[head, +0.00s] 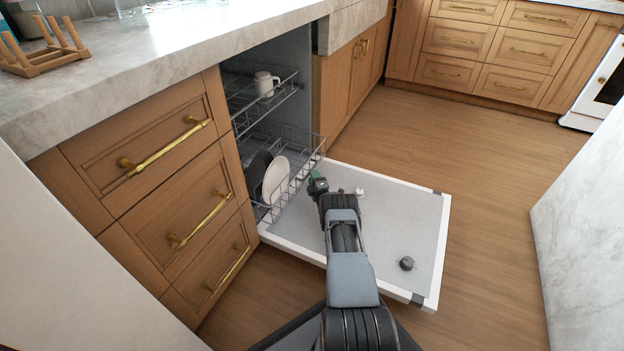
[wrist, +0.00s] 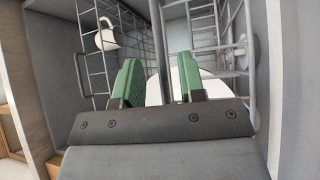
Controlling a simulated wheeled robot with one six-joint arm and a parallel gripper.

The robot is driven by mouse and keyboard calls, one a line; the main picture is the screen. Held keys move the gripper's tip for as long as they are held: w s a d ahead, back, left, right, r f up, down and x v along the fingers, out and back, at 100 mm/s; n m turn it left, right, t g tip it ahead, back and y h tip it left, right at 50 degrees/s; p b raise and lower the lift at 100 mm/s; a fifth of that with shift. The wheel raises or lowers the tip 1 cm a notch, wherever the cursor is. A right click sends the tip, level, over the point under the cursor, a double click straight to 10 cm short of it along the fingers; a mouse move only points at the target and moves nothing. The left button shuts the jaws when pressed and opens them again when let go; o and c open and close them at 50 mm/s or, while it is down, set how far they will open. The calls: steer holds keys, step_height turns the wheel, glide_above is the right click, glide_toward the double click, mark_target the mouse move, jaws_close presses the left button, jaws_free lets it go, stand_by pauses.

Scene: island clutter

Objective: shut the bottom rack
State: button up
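The bottom rack (head: 306,147) is a grey wire basket in the open dishwasher, with its front part standing out over the lowered door. It holds a white plate (head: 275,180) standing on edge and a darker dish behind it. My gripper (head: 317,183) is at the rack's front right side, low over the door. Wires of a rack (wrist: 205,28) show just beyond the fingertips. I cannot tell whether the fingers touch the rack.
The upper rack (head: 247,100) with a white mug (head: 264,84) sits inside the dishwasher. The dishwasher door (head: 390,215) lies flat under my arm. Wooden drawers (head: 190,210) with brass handles stand at left. Wooden floor (head: 480,150) is clear to the right.

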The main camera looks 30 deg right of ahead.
steer(key=shift+b+x, duration=0.5)
steer(key=shift+x, duration=0.75)
steer(key=shift+c, duration=0.4)
jaws_close()
